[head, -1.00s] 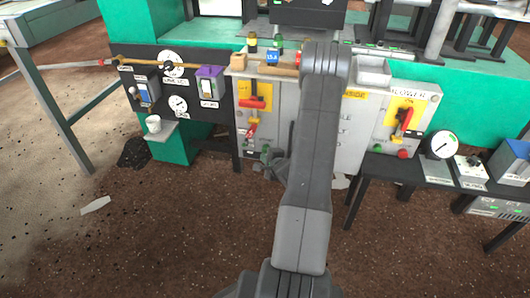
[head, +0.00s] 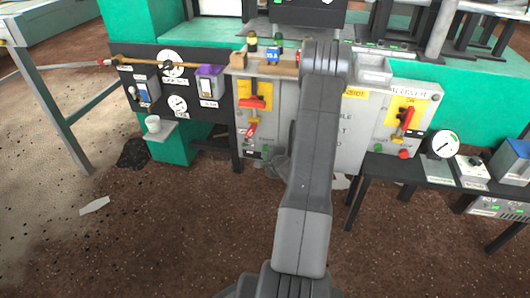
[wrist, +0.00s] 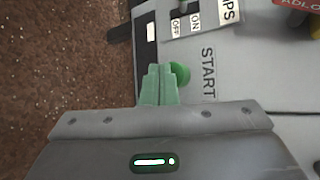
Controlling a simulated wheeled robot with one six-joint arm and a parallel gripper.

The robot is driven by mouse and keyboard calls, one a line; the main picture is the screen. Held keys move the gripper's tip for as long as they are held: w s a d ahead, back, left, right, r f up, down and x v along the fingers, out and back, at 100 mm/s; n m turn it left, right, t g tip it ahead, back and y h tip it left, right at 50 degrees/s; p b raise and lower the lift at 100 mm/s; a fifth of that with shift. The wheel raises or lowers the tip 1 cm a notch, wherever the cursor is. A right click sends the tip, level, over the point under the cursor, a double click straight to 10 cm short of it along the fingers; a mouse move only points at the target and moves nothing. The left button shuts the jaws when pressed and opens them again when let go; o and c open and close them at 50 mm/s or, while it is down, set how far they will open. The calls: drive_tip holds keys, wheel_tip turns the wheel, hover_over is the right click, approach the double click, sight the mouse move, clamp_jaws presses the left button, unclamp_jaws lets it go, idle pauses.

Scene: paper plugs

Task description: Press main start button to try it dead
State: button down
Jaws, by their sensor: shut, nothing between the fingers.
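The main start button is a green round knob (wrist: 181,74) beside the START label (wrist: 209,73) on a grey panel, seen in the wrist view. My gripper (wrist: 159,72) is shut and empty, its green fingertips overlapping the button's left side in the picture. I cannot tell whether they touch it. In the head view the grey main cabinet (head: 280,108) carries a red handle (head: 252,102) on a yellow plate. My arm hides part of its front, and the button is too small and hidden to make out surely there.
An OFF/ON switch plate (wrist: 186,24) lies above the button in the wrist view, with a red padlock tag (wrist: 298,4) at the top right. In the head view a blower box (head: 403,118) stands to the right and a black gauge board (head: 180,82) to the left.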

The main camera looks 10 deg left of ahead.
drive_tip(key=shift+w, duration=0.35)
drive_tip(key=shift+s, duration=0.1)
idle(0.4)
drive_tip(key=shift+s+b, duration=0.85)
drive_tip(key=shift+b, duration=0.15)
drive_tip(key=s+b, duration=0.4)
drive_tip(key=s, duration=0.1)
drive_tip(key=shift+a, duration=0.1)
